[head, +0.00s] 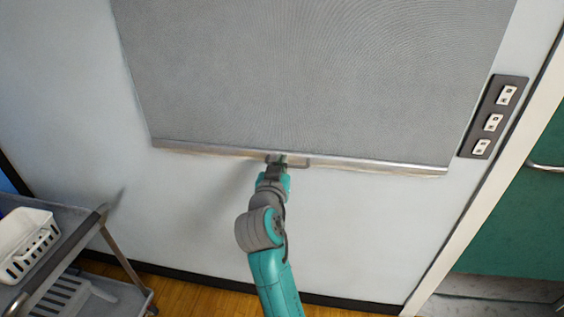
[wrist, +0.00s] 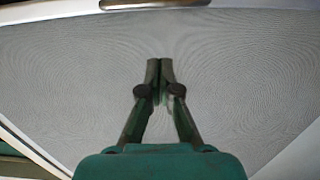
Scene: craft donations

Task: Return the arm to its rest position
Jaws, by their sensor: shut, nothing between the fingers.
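My teal and grey arm reaches up in the head view, and my gripper (head: 277,160) is at the lower edge of a grey ribbed screen (head: 310,80) on the wall. The screen's metal bottom bar (head: 380,164) has a small handle (head: 301,162) close by my gripper. In the wrist view my gripper (wrist: 160,64) is shut, with its fingertips together and nothing between them. The screen (wrist: 70,80) fills the background there, and the handle (wrist: 150,4) is at the top edge, apart from the fingertips in the picture. I cannot tell whether my gripper touches the screen.
A grey cart (head: 70,218) with a white basket (head: 25,240) stands at lower left. A switch panel (head: 493,117) is on the wall at right, beside a white frame and a green door (head: 520,220). The wooden floor (head: 190,296) shows at the bottom.

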